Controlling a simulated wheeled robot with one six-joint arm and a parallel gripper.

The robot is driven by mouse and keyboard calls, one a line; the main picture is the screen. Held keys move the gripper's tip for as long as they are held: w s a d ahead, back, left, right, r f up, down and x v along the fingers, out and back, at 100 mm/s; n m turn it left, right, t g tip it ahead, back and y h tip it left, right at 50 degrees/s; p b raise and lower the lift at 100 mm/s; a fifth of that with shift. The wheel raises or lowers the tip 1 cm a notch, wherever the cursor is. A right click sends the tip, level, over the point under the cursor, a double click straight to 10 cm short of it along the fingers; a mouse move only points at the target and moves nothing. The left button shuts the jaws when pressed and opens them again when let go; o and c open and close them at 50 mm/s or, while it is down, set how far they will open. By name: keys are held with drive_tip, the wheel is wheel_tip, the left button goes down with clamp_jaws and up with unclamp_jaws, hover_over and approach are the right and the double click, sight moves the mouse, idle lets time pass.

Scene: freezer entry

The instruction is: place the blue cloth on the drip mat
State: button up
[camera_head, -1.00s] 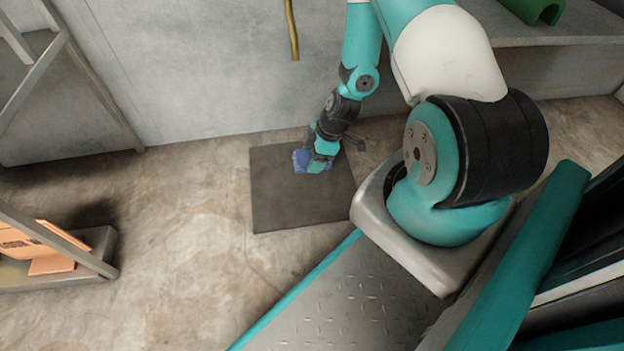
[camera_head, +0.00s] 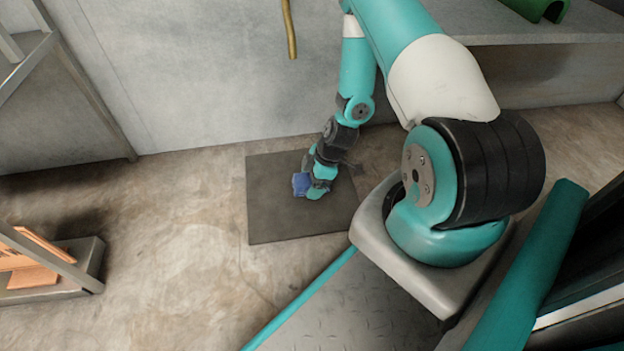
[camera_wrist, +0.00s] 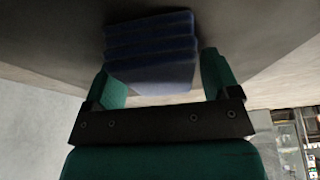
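The blue cloth (camera_head: 301,184) is a small folded block at the tip of my gripper (camera_head: 312,182), over the left middle part of the dark drip mat (camera_head: 285,225) on the floor. In the wrist view the cloth (camera_wrist: 150,50) shows several stacked layers between the two green fingers of my gripper (camera_wrist: 160,75). I cannot tell whether the cloth touches the mat.
A grey wall (camera_head: 200,80) stands right behind the mat. A low grey shelf (camera_head: 45,275) with orange-brown items (camera_head: 30,260) is at the lower left. A grey ledge (camera_head: 540,30) with a green object is at the upper right. The concrete floor left of the mat is clear.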

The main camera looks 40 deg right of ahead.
drive_tip(key=shift+o, duration=0.3)
drive_tip(key=p+v, duration=0.9)
drive_tip(key=v, duration=0.3)
drive_tip(key=shift+r, duration=0.2)
